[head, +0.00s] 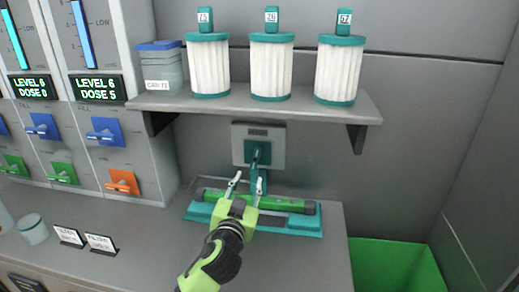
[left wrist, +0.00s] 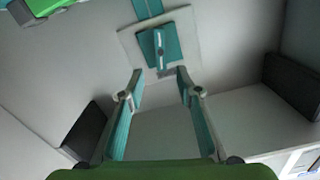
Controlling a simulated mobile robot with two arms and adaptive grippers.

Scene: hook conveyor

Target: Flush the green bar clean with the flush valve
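The green bar (head: 285,204) lies lengthwise in a teal tray (head: 290,227) on the counter, its middle hidden behind my left gripper. Part of a green thing, likely the bar (left wrist: 40,8), shows at the top left of the left wrist view. The flush valve (head: 258,152) is a teal lever on a grey wall plate behind the tray; it also shows in the left wrist view (left wrist: 158,45). My left gripper (head: 248,179) is open and empty, above the bar and just in front of the valve. Its fingertips (left wrist: 160,74) are apart, with the lever beyond them. My right gripper is out of view.
A shelf (head: 200,103) above holds several white filters with teal caps and a canister (head: 161,67). Dispensers with coloured levers (head: 106,131) stand at left. A green bin (head: 395,266) is at the lower right. The counter's front right is clear.

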